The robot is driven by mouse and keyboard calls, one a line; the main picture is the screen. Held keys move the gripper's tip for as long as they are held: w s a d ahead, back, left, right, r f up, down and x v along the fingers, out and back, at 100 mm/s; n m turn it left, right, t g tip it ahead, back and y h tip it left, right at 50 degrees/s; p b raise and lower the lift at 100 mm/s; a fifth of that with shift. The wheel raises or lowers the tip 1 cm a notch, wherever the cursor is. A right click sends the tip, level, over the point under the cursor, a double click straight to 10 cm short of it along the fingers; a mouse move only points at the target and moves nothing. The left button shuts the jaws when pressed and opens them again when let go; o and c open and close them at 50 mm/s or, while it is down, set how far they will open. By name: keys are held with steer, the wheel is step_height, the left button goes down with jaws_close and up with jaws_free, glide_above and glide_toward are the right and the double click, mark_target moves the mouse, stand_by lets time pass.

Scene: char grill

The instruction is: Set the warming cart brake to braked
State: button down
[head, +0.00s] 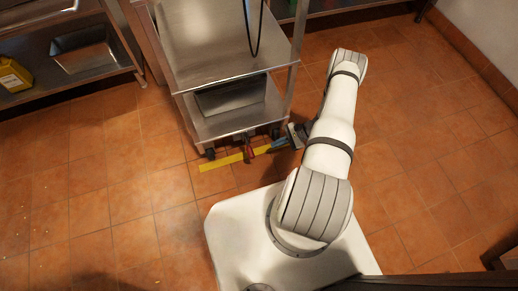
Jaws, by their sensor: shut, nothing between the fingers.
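The warming cart (222,59) is a steel cart with a top surface, a lower shelf and dark casters, standing at the upper middle. A small red lever (250,149) shows under its front edge, above the yellow floor strip; it looks like the brake, but its setting is too small to tell. My gripper (286,142) is low at the cart's front right corner, to the right of the red lever and apart from it. It is shut and empty. A small blue part shows at its tip; my arm hides some of the floor behind.
A yellow strip (217,163) lies on the tiled floor along the cart's front. A steel pan (230,97) sits on the cart's lower shelf. Shelving (70,88) with a yellow container (13,75) stands at left.

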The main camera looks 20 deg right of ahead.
mark_target(249, 148)
steer(key=b+x, duration=0.2)
steer(key=x, duration=0.9)
steer(key=shift+s+r, duration=0.2)
steer(key=shift+r, duration=0.5)
steer(key=shift+s+r, duration=0.15)
steer(key=shift+r, duration=0.6)
steer(key=shift+s+r, duration=0.2)
steer(key=shift+r, duration=0.5)
steer(key=shift+d, duration=0.15)
